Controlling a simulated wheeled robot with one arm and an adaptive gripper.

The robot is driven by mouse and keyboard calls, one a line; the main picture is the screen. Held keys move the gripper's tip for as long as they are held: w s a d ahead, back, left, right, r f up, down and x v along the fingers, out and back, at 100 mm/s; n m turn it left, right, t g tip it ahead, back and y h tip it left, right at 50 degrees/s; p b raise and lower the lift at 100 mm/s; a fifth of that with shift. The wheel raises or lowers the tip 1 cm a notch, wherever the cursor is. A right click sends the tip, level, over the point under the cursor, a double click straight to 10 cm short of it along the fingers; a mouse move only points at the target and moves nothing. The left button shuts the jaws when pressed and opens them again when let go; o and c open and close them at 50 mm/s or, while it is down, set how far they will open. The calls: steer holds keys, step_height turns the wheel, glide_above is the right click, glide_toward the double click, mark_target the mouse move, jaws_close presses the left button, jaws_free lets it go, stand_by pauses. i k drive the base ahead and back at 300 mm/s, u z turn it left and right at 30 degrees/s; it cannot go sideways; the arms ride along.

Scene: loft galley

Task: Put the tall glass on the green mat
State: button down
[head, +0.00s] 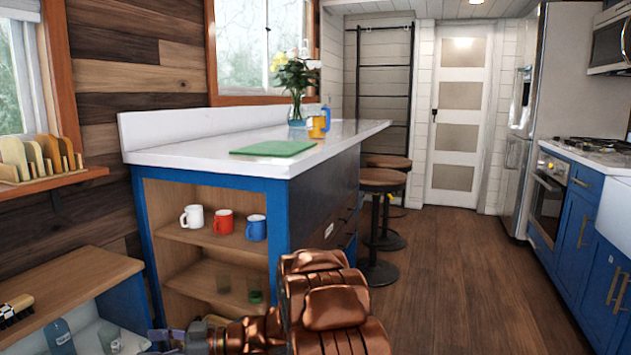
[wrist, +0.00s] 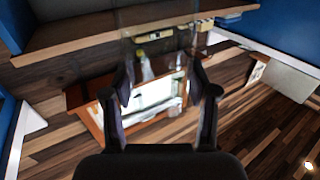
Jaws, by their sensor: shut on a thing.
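The green mat (head: 273,148) lies flat on the white counter (head: 215,155) in the head view, with nothing on it. My gripper (head: 150,342) is low at the bottom left of the head view, well below the mat. In the wrist view my gripper (wrist: 159,84) is shut on a clear, see-through thing, which appears to be the tall glass (wrist: 160,22). Its faint sides run up from between the fingers. In the head view the glass is hard to make out near the fingertips.
A flower vase (head: 297,112) and yellow mug (head: 317,126) stand behind the mat. White (head: 192,216), red (head: 223,222) and blue (head: 256,228) mugs sit on the shelf under the counter. A brush (head: 16,311) lies left. Stools (head: 383,180) stand right of the counter.

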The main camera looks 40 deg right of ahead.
mark_target(267, 149)
steer(key=z, duration=0.4)
steer(key=k, duration=0.95)
steer(key=u, duration=0.55)
steer(key=i, duration=1.7)
steer(key=z, duration=0.95)
